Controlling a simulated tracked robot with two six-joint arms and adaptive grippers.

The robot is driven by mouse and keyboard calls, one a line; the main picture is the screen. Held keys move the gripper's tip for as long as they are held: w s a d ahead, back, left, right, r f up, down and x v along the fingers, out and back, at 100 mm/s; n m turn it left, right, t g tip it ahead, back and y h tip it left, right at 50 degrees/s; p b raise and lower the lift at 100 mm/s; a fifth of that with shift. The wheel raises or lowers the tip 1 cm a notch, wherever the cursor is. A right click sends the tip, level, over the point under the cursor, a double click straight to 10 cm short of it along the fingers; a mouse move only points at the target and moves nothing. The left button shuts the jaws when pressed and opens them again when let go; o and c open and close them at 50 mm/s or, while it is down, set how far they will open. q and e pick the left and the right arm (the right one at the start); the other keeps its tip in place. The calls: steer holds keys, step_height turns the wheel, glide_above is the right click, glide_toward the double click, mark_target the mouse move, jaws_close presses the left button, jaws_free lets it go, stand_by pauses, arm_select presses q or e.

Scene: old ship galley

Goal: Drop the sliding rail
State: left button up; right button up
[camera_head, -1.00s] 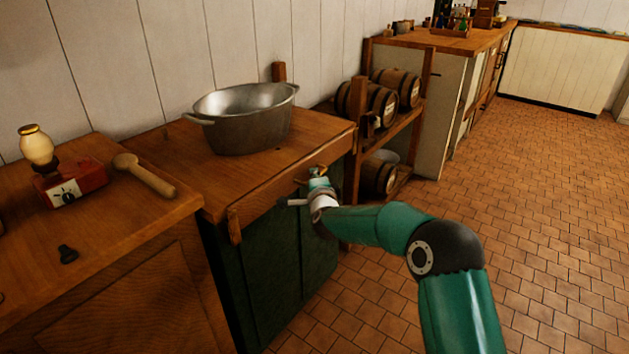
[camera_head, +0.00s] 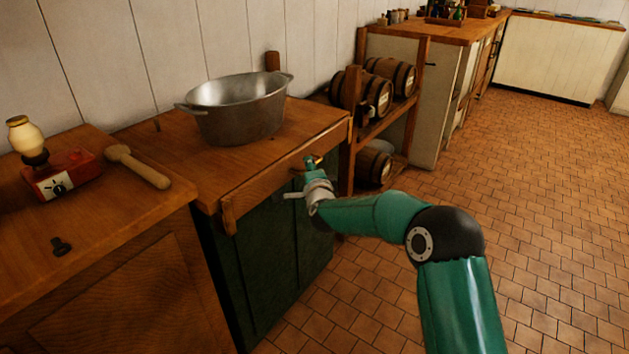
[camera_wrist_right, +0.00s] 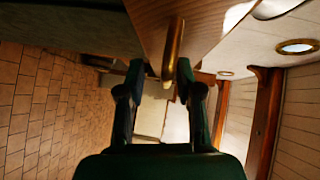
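A wooden rail (camera_head: 268,186) runs along the front edge of the middle counter, above the green cabinet doors. A short wooden upright (camera_head: 229,213) stands at its left end. A small brass piece (camera_head: 316,159) shows near its right part. My right gripper (camera_head: 312,170) is at that brass piece, in front of the counter. In the right wrist view, the brass piece (camera_wrist_right: 173,50) hangs by the wood, between my open fingertips (camera_wrist_right: 160,75) and closer to the right one. I cannot tell whether a finger touches it. My left gripper is out of view.
A large metal pot (camera_head: 238,108) stands on the middle counter (camera_head: 180,150). A barrel rack (camera_head: 347,160) stands just beyond. The tiled floor (camera_head: 540,200) is clear at right.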

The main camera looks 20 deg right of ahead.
steer(key=v, duration=1.1)
steer(key=shift+s, duration=0.2)
steer(key=s+f+n+g+y, duration=0.1)
steer(key=s+f+g, duration=0.1)
steer(key=f, duration=0.6)
steer(key=s+f+n+g, duration=0.1)
steer(key=s+f+g, duration=0.1)
steer(key=f, duration=0.7)
steer(key=s+a+f+n+g+y, duration=0.2)
steer(key=s+a+f+n+g, duration=0.25)
steer(key=s+f, duration=0.5)
steer(key=s+a+f+n+g+y, duration=0.3)
steer(key=s+a+f, duration=0.2)
steer(key=s+f, duration=0.5)
steer(key=s+a+n+g+y, duration=0.2)
steer(key=s+a+n+g, duration=0.25)
steer(key=s+n, duration=0.6)
step_height(320, 180, up, 24)
steer(key=s+m+p, duration=0.2)
steer(key=m+p, duration=0.1)
steer(key=p, duration=2.1)
steer(key=shift+t+p, duration=0.3)
